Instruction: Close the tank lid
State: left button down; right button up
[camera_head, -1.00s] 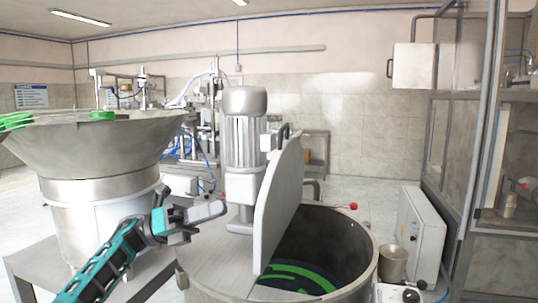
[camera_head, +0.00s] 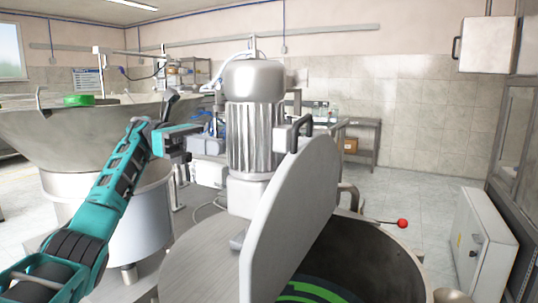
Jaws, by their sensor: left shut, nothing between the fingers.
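The grey tank lid (camera_head: 305,205) stands raised, nearly upright and tilted, beside the open half of the tank (camera_head: 412,262). A black handle (camera_head: 300,130) sits at its upper edge. Green bands (camera_head: 312,291) show on the tank's dark inside. My left gripper (camera_head: 186,143) is shut and empty, in the air left of the motor and apart from the lid. My right gripper is out of view.
A grey motor (camera_head: 254,130) stands on the fixed half of the tank top (camera_head: 195,262), between my left gripper and the lid. A large feeder bowl (camera_head: 50,135) is behind my left arm. A red-knobbed rod (camera_head: 402,223) sticks out near the rim. A white control box (camera_head: 482,242) stands to the right.

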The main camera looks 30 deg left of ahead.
aim_at(284, 159)
pick_arm(q)
jog(key=d, duration=0.4)
jog(key=d+p, duration=0.1)
jog(key=d, duration=0.6)
jog(key=shift+w+d+f, duration=0.25)
jog(key=shift+w+d, duration=0.15)
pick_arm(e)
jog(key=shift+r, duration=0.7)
